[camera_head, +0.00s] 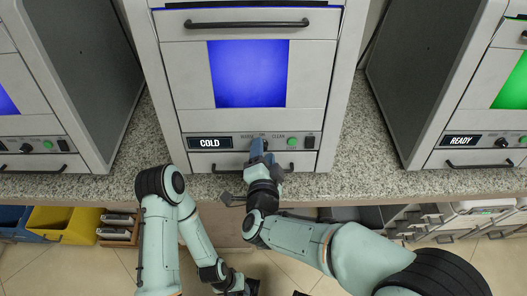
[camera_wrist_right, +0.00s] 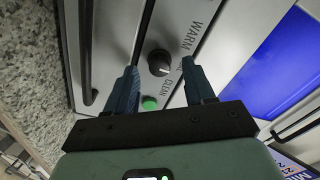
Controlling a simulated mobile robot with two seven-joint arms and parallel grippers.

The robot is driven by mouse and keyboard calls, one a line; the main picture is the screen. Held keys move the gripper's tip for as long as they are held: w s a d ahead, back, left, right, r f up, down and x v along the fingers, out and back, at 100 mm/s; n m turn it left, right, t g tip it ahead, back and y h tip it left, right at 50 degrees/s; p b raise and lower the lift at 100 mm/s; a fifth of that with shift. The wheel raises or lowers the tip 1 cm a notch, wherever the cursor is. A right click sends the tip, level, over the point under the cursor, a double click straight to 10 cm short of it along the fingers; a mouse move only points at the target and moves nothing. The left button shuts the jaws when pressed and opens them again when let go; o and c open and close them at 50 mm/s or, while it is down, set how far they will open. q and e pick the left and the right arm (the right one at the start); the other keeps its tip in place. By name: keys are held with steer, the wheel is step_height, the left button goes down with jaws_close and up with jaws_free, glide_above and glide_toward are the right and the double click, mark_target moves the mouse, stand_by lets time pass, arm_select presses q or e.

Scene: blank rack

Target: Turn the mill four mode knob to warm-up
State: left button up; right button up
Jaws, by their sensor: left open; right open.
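The middle machine (camera_head: 328,80) has a blue window and a display (camera_head: 210,143) reading COLD; no number on it is readable. In the right wrist view its round dark mode knob (camera_wrist_right: 158,62) sits between the WARM and CLEAN labels. My right gripper (camera_head: 260,150) is at the panel and hides most of the knob in the head view. In the right wrist view its open fingers (camera_wrist_right: 160,70) stand on either side of the knob, with visible gaps. My left gripper (camera_head: 245,287) hangs low at the bottom edge, away from the panel.
A green button (camera_wrist_right: 150,103) sits close beside the knob, near one finger. A drawer handle (camera_head: 225,168) lies just below the panel. Similar machines stand left and right, the right one's display (camera_head: 462,141) reading READY. Yellow (camera_head: 65,222) and blue bins are at lower left.

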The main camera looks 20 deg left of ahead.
steer(key=shift+w+a+f, duration=0.1)
steer(key=shift+w, duration=0.25)
jaws_close()
steer(key=shift+n, duration=0.3)
steer(key=n+p, duration=0.4)
steer(key=n, duration=0.7)
steer(key=shift+a+p, duration=0.1)
steer(key=shift+p, duration=0.3)
steer(key=shift+n, duration=0.4)
